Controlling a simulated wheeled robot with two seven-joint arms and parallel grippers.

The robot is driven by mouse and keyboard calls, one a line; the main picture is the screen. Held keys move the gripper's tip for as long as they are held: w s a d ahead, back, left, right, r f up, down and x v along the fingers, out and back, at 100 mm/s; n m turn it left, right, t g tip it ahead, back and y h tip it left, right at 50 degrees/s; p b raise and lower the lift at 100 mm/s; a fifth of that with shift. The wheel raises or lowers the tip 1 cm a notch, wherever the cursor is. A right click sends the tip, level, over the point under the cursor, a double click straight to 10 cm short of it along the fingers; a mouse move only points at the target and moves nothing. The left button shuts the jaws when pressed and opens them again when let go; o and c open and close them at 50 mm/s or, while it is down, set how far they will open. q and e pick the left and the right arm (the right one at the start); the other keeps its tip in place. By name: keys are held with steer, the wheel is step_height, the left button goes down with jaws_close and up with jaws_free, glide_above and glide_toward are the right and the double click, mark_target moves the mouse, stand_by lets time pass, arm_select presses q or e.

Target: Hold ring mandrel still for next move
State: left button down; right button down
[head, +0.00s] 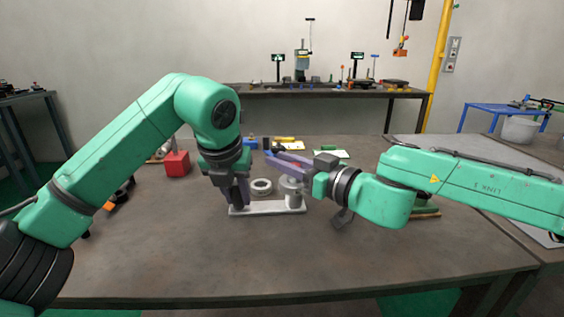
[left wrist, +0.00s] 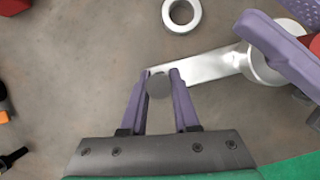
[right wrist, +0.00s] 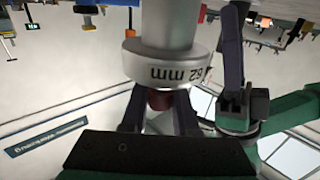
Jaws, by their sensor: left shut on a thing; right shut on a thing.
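A pale metal bar (head: 268,209) lies on the bench with an upright round post (head: 292,186) at its right end, which I take as the ring mandrel. My left gripper (head: 240,200) points down at the bar's left end. In the left wrist view its fingers close on a grey round knob (left wrist: 159,86). My right gripper (head: 284,162) reaches in from the right above the post. In the right wrist view its fingers are on a dark red piece (right wrist: 160,99), beside a pale flange (right wrist: 166,66) marked "62 mm". The fingers partly hide the post's top.
A loose pale ring (head: 261,187) lies just behind the bar, apart from it. A red block (head: 176,163) stands at the left. Several small items lie at the back of the bench. The front of the bench (head: 300,260) is clear.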

arm_select(q)
steer(key=shift+f, duration=0.1)
arm_select(e)
steer(key=c, duration=0.7)
jaws_free()
steer(key=shift+d, duration=0.1)
steer(key=v, duration=0.7)
steer(key=shift+s+d, duration=0.1)
steer(key=shift+s, duration=0.15)
